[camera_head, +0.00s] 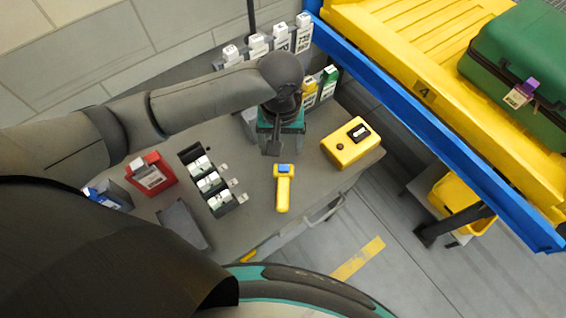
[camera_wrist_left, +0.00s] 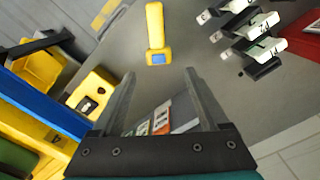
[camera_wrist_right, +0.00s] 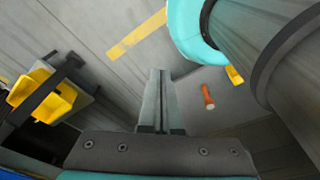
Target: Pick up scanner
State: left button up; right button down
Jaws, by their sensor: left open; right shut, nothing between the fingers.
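The scanner (camera_head: 283,190) is yellow with a blue patch at one end and lies on the grey table (camera_head: 245,222), its handle toward the front edge. It also shows in the left wrist view (camera_wrist_left: 155,30), just beyond the fingers. My left gripper (camera_head: 272,148) hangs over the table just behind the scanner's blue end. In the left wrist view its two fingers (camera_wrist_left: 155,95) are spread apart with nothing between them. My right gripper (camera_wrist_right: 160,75) shows only in its own wrist view, fingers together and empty, over the floor.
A yellow box (camera_head: 343,150) with a black panel stands right of the scanner. A black rack (camera_head: 222,203) with white tags and a red box (camera_head: 151,176) stand to the left. The blue-edged conveyor (camera_head: 430,130) carries a yellow tray and green suitcase (camera_head: 520,70).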

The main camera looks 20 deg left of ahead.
pick_arm(q)
jog(key=f, duration=0.4)
jog(key=f+b, duration=0.1)
jog(key=f, duration=0.1)
jog(key=shift+s+d+f, duration=0.1)
jog(key=shift+s+f, duration=0.2)
jog(key=shift+s, duration=0.05)
send_over(283, 181)
notch_tip(283, 181, down, 4)
jog(key=shift+w+f+b, duration=0.1)
jog(key=shift+w+b, duration=0.05)
jog(key=shift+b, duration=0.3)
notch_tip(283, 181, down, 4)
jog(key=shift+r+b, duration=0.2)
jog(key=shift+b, duration=0.2)
jog(key=shift+f, duration=0.3)
pick_arm(e)
jog(key=shift+g, duration=0.4)
jog(key=s+f, duration=0.1)
jog(key=s, duration=0.1)
jog(key=s+d+f, duration=0.1)
jog(key=s+f, duration=0.1)
jog(key=shift+s+f, duration=0.1)
jog(key=shift+s, duration=0.1)
jog(key=shift+d, duration=0.1)
pick_arm(q)
grip_shut()
pick_arm(e)
jog(key=shift+s, duration=0.1)
